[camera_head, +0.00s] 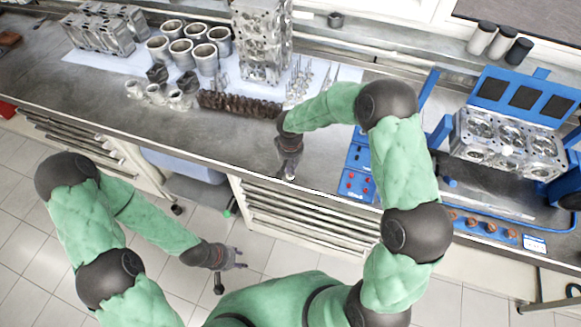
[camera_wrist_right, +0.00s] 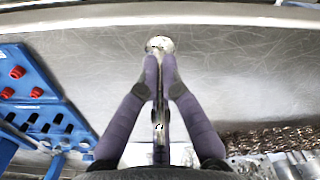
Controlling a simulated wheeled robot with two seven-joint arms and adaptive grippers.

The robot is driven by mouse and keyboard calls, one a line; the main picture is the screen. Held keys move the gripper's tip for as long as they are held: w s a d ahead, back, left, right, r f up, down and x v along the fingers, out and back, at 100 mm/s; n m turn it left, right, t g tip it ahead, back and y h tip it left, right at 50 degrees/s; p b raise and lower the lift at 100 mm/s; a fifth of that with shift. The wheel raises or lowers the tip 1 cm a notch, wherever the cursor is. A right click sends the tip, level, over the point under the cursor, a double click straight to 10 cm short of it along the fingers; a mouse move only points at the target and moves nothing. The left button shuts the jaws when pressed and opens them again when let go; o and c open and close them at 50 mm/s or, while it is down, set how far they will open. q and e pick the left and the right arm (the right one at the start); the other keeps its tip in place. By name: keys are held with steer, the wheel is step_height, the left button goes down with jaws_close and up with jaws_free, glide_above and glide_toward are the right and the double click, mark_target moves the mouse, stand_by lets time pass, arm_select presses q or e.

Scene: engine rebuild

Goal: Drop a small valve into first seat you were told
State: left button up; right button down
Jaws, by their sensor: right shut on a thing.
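My right gripper (camera_head: 289,172) is over the front part of the bench. In the right wrist view its fingers (camera_wrist_right: 163,80) are shut on a small valve (camera_wrist_right: 160,45), with the round metal head showing just beyond the fingertips. The cylinder head (camera_head: 505,143) with round seats sits in a blue fixture at the right, well away from my right gripper. More valves (camera_head: 299,82) stand at the back middle of the bench. My left gripper (camera_head: 243,259) is open and empty over the floor in front of the bench.
A blue panel (camera_head: 357,172) with red knobs lies right of my right gripper and also shows in the wrist view (camera_wrist_right: 40,95). A dark camshaft (camera_head: 240,104), cylinder liners (camera_head: 205,58) and an upright engine block (camera_head: 262,40) stand behind. The bench's front left is clear.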

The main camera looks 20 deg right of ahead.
steer(key=shift+f+b, duration=0.6)
stand_by(0.4)
steer(key=c, duration=1.3)
jaws_free()
steer(key=shift+c, duration=0.2)
step_height(320, 180, up, 12)
steer(key=shift+r, duration=0.1)
